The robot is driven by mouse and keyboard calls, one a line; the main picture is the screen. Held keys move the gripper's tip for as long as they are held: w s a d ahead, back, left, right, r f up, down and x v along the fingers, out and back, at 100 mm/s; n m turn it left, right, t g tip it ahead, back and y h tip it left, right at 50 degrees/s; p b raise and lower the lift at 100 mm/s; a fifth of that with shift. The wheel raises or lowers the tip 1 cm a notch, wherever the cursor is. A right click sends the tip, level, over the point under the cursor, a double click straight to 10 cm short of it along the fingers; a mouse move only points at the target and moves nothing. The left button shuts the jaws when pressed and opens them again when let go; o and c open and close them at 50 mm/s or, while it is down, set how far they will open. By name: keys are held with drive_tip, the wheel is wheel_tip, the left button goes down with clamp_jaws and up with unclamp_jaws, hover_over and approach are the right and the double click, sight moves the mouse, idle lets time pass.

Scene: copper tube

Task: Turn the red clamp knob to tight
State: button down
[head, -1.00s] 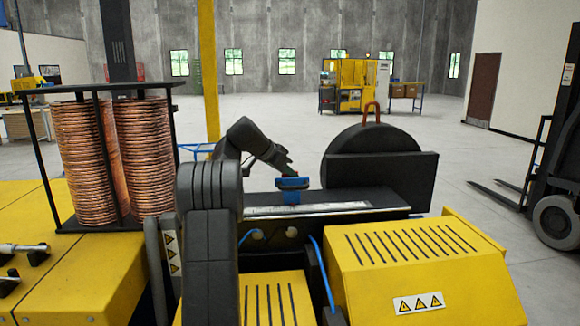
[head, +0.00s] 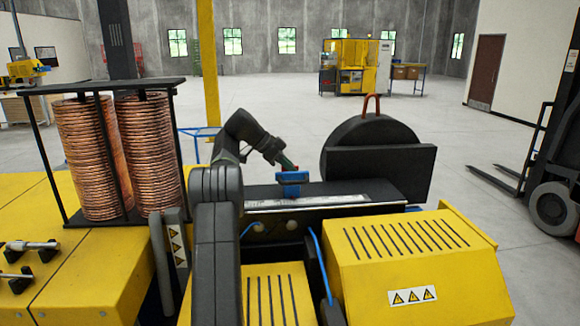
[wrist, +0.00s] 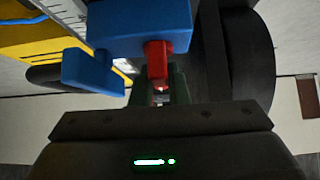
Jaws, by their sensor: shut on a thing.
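The blue clamp (head: 291,178) stands on the dark bed of the machine, and its blue body (wrist: 140,22) fills the upper part of the wrist view. The red clamp knob (wrist: 165,57) sticks out of the blue body toward my gripper. My gripper (head: 287,163) is at the clamp in the head view. In the wrist view its green fingers (wrist: 161,92) are on both sides of the knob's end, shut on it. The knob's tip is partly hidden between the fingers. How tight the knob is cannot be told.
A large black disc (head: 345,130) stands behind the clamp at right. A rack of copper coils (head: 90,155) stands at left. Yellow machine covers (head: 400,250) lie in front. A forklift (head: 552,190) is at far right. The floor behind is open.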

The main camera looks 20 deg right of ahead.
drive_tip(key=c, duration=1.4)
unclamp_jaws()
drive_tip(key=v, duration=0.7)
drive_tip(key=shift+a+r, duration=0.15)
drive_tip(key=shift+a, duration=0.1)
drive_tip(key=shift+d, duration=0.1)
drive_tip(key=shift+x, duration=3.7)
drive_tip(key=shift+w, duration=0.1)
